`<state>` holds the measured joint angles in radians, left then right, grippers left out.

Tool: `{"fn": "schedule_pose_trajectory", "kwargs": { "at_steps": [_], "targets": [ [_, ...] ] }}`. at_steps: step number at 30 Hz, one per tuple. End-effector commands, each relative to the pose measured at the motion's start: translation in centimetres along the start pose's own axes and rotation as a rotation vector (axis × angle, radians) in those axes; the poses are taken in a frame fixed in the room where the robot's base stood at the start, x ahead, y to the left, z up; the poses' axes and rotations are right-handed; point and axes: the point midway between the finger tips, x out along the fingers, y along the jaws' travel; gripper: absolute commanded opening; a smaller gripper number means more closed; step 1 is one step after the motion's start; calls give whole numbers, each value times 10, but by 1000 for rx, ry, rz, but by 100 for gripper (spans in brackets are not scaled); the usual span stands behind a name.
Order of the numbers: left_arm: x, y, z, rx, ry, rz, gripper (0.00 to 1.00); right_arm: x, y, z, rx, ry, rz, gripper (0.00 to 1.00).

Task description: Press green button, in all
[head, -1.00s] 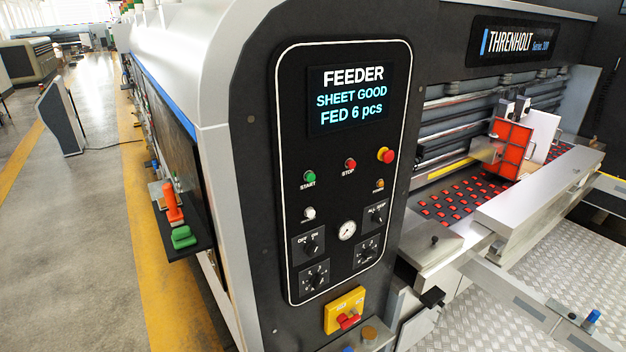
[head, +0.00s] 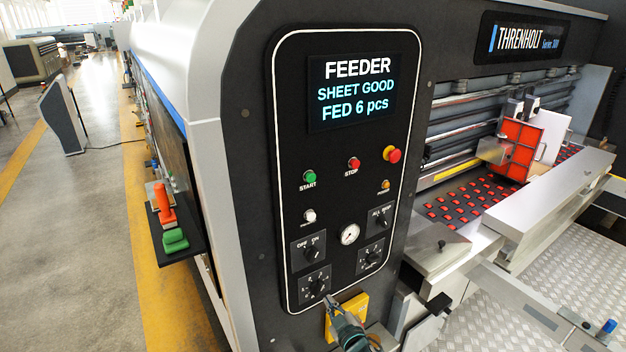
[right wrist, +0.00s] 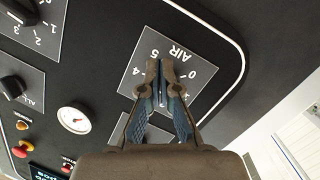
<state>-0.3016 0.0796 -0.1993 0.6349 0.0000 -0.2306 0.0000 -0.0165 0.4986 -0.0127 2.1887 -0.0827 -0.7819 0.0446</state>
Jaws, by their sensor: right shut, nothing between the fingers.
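The green START button (head: 309,177) sits on the black control panel (head: 292,222), below the display (head: 352,92), which reads FEEDER, SHEET GOOD, FED 6 pcs. My right gripper (head: 328,298) comes in from the bottom in the head view. It is shut and empty, in front of the panel's bottom edge, well below the green button and apart from it. In the right wrist view the shut fingertips (right wrist: 165,66) lie over the middle of the AIR dial (right wrist: 190,62). The green button is not visible there. My left gripper is not in view.
The red STOP button (head: 353,164) and the red-and-yellow knob (head: 392,154) are right of START. A white button (head: 309,216), several dials and a gauge (head: 349,234) lie below. A yellow switch box (head: 350,305) is partly behind my arm. A shelf (head: 158,240) juts out left.

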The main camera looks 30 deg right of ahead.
Motion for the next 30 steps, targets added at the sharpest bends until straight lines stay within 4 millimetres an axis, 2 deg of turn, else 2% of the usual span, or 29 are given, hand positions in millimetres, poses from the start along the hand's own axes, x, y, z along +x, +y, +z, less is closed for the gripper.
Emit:
{"fn": "schedule_pose_trajectory", "kwargs": {
  "at_steps": [1, 8, 14, 18, 21, 25, 30],
  "targets": [
    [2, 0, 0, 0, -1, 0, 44, -4, 11, -19, -13, 45, 19, 0],
    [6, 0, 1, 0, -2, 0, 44, -32, 54, -106, -72, 252, 103, 0],
    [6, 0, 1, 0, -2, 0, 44, -59, 100, -189, -156, 483, 200, 0],
    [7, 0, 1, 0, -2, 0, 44, -87, 129, -245, -229, 652, 271, 0],
    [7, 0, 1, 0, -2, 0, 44, -108, 144, -277, -278, 755, 313, 0],
    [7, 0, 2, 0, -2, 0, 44, -132, 156, -306, -330, 854, 355, 0],
    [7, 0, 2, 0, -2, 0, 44, -148, 164, -324, -365, 918, 381, 0]
  ]
}}
